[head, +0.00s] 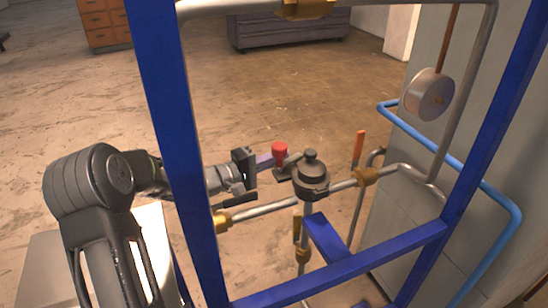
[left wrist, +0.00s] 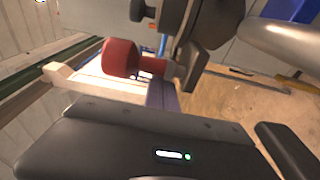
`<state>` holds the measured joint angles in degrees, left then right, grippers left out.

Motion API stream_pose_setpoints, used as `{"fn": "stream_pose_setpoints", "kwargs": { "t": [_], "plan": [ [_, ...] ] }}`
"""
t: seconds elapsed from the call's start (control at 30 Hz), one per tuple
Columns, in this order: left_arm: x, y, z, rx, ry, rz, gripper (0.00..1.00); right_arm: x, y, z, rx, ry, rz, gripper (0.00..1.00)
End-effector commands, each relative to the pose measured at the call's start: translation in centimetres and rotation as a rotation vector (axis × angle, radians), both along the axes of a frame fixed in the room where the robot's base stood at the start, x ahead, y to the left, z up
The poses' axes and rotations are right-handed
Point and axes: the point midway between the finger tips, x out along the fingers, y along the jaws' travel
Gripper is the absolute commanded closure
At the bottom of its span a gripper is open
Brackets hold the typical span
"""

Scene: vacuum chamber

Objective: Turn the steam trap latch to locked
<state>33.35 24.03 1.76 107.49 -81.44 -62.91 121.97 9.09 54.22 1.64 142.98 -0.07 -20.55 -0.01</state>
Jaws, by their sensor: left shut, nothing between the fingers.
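The steam trap (head: 311,180) is a dark, round-bodied fitting on the grey pipe, with a cap on top. Its latch has a red knob (head: 280,149) on the trap's left side; the knob shows large in the left wrist view (left wrist: 120,57), joined by a short stem to a dark block (left wrist: 195,70). My left gripper (head: 268,161) comes in from the left. Its purple fingers are shut and empty, close beside the knob and its stem; they also show in the left wrist view (left wrist: 161,95). I cannot tell whether they touch the latch. My right gripper is not in view.
A blue frame (head: 180,140) stands around the pipework, with my left arm reaching past its left post. An orange-handled valve (head: 358,148) and brass fittings (head: 366,176) lie right of the trap. A round gauge (head: 429,95) and a blue pipe (head: 450,155) are farther right.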

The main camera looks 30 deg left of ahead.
Motion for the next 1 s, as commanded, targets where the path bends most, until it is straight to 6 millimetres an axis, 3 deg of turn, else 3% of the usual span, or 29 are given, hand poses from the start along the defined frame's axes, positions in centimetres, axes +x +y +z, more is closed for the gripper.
{"fn": "stream_pose_setpoints", "kwargs": {
  "t": [0.67, 1.0],
  "plan": [
    [-0.1, 0.1, 0.0, 0.000, 0.000, 0.001, 1.00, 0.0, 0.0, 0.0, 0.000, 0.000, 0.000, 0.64],
    [-3.8, 2.7, 0.0, 0.002, 0.001, 0.004, 1.00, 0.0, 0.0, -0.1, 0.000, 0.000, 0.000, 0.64]
  ]
}}
